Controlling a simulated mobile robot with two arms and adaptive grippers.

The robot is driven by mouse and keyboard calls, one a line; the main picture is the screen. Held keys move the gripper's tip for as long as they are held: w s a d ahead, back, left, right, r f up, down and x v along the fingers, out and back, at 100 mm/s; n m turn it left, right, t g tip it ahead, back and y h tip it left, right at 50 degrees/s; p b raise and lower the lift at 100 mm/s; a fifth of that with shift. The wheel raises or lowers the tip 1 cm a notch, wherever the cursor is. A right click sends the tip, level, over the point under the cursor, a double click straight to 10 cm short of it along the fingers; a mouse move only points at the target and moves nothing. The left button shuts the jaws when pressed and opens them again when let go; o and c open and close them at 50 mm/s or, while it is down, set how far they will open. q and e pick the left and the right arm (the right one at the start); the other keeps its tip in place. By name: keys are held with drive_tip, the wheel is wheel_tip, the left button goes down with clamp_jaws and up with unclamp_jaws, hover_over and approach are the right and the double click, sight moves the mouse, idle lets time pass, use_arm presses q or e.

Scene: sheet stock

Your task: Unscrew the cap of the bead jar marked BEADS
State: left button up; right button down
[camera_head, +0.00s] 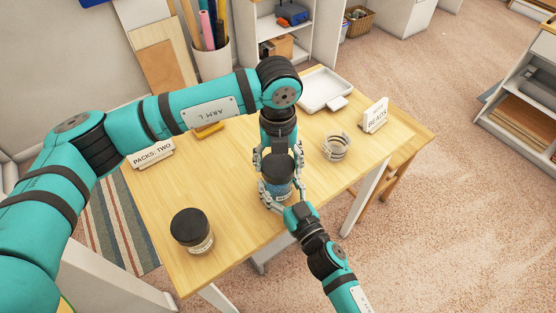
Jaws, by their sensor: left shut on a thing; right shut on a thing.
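A jar with blue contents (276,188) stands near the front edge of the wooden table. Its dark cap (278,168) is on top. My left gripper (277,162) reaches down from above and is shut on the cap, its fingers on either side. My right gripper (283,202) comes in from the front and is shut on the jar's body, low down. The fingers hide part of the jar, and I cannot read its label. A white sign reading BEADS (376,115) stands at the table's right side.
A second jar with a black lid (192,230) stands at the front left. A clear ringed container (336,147) stands right of the grippers. A white tray (325,90) lies at the back. A PACKS: TWO sign (152,154) and a yellow block (209,130) are on the left.

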sight(278, 164)
use_arm(q)
drive_tip(key=shift+r, duration=2)
use_arm(e)
drive_tip(key=shift+c, duration=0.5)
unclamp_jaws()
